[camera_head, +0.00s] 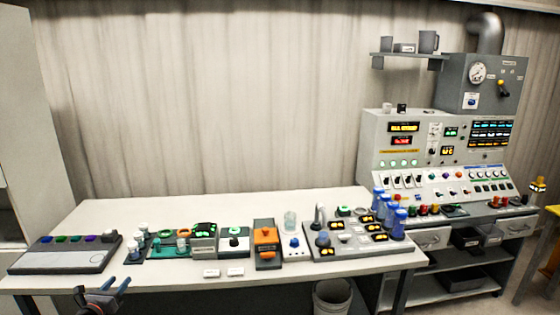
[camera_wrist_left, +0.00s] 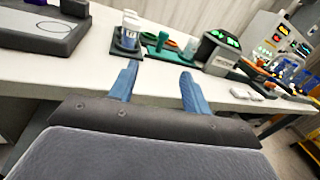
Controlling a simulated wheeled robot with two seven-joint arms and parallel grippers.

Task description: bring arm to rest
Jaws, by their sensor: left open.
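My left gripper (camera_head: 108,287) is at the lower left of the head view, at the front edge of the white table (camera_head: 150,275). Its two blue fingers are apart, with nothing between them. In the left wrist view the open left gripper (camera_wrist_left: 158,88) points at the table, with bare table top beyond its fingertips. My right gripper is not in view.
A grey panel with coloured knobs (camera_head: 65,254) lies at the table's left end. Small jars (camera_head: 141,235), a green-display device (camera_head: 204,238), an orange device (camera_head: 266,243) and a tank panel (camera_head: 350,249) with blue bottles (camera_head: 397,224) stand rightward. A control console (camera_head: 440,160) stands behind right.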

